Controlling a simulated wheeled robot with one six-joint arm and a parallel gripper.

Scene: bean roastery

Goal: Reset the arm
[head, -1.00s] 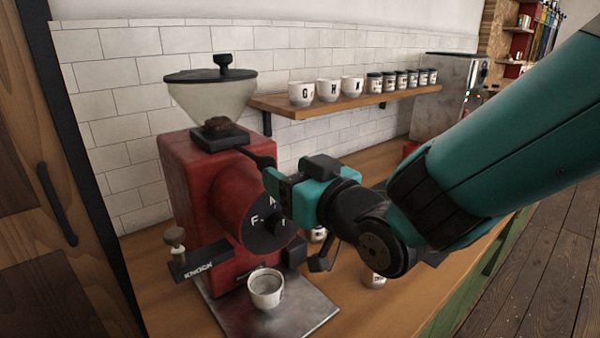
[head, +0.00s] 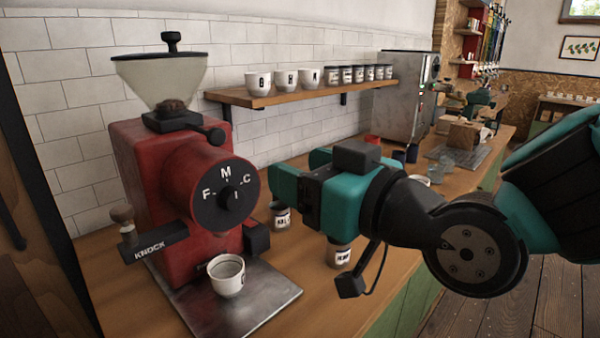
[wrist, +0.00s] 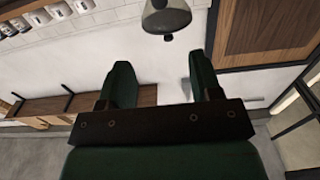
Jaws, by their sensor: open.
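My gripper (head: 295,172) is open and empty in the head view, held in the air to the right of the red grinder (head: 155,185) and apart from it. Its two fingers (wrist: 160,85) stand wide apart in the wrist view, with nothing between them. The grinder has a glass hopper (head: 160,80) with a dark lid and a black dial (head: 226,196) marked F, M and C. A white cup (head: 227,275) stands on the metal tray (head: 255,305) below the dial. My arm reaches in from the right.
A labelled jar (head: 281,216) and another jar (head: 341,255) stand on the wooden counter (head: 120,305) near my gripper. A wall shelf (head: 270,97) behind holds white cups and several small jars. A metal machine (head: 400,95) stands farther back.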

